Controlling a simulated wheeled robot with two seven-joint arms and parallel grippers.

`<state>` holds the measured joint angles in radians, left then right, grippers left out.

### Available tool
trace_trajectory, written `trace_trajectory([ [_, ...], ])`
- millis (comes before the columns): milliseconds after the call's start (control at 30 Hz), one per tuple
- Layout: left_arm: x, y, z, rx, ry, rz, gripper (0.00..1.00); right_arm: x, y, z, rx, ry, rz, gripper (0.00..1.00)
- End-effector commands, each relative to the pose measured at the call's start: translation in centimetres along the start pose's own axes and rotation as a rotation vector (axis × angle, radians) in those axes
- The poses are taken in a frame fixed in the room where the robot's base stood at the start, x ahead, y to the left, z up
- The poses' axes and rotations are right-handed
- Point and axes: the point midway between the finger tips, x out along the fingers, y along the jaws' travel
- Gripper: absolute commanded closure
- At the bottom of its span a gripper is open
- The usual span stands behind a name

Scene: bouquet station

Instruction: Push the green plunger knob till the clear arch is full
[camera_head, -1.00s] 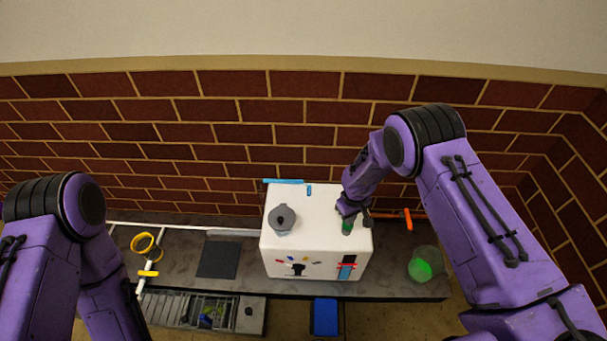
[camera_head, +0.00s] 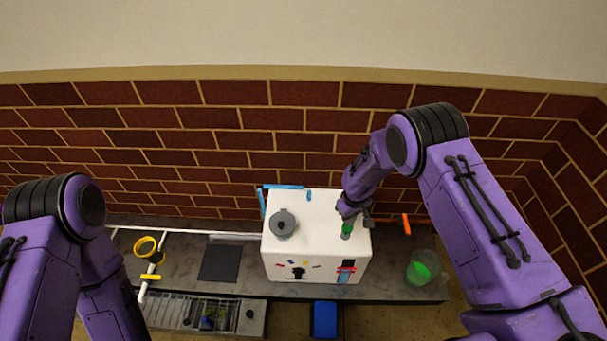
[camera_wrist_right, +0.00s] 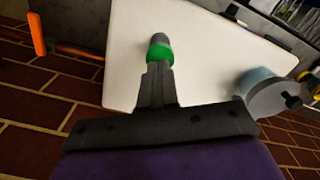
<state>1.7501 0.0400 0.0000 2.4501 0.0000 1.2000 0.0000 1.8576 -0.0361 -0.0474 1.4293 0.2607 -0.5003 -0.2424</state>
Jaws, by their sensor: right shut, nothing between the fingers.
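The green plunger knob (camera_head: 347,229) stands on the top of a white box (camera_head: 322,214), near its right side. In the right wrist view the knob (camera_wrist_right: 160,53) has a green band and a grey end. My right gripper (camera_head: 348,213) is shut and empty, its fingertips at the knob's green band, seemingly touching it. The front face of the box has a small upright panel (camera_head: 346,272) with blue and red bands; I cannot tell whether it is the clear arch or how full it is. My left arm is at the left, its gripper out of view.
A grey lidded pot (camera_head: 283,222) sits on the box's left. A clear container with green contents (camera_head: 421,269) stands to the right. Yellow rings (camera_head: 146,247), a dark mat (camera_head: 219,262) and a grey rack (camera_head: 193,311) lie left. An orange-handled tool (camera_head: 406,224) lies behind.

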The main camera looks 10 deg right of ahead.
Motion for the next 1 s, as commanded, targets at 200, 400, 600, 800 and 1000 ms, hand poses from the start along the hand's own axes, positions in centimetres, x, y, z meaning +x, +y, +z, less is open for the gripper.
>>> trace_trajectory([
  [200,-0.1,0.0,-0.1,0.0,0.0,0.0,0.57,-0.2,0.0,0.0,-0.001,0.0,0.0,1.0],
  [400,-0.1,0.0,-0.1,0.0,0.0,0.0,0.57,-0.2,0.0,0.0,-0.001,0.0,0.0,1.0],
  [600,-1.6,-0.1,-0.6,0.0,0.0,0.0,0.57,-1.9,0.0,0.0,-0.001,0.001,0.0,1.0],
  [800,-4.6,-0.4,-1.9,0.0,0.0,0.0,0.57,-5.8,0.0,0.0,-0.001,0.001,0.0,1.0],
  [1000,-7.3,-0.7,-3.0,0.0,0.0,0.0,0.57,-9.2,0.0,0.0,-0.001,0.0,0.0,1.0],
])
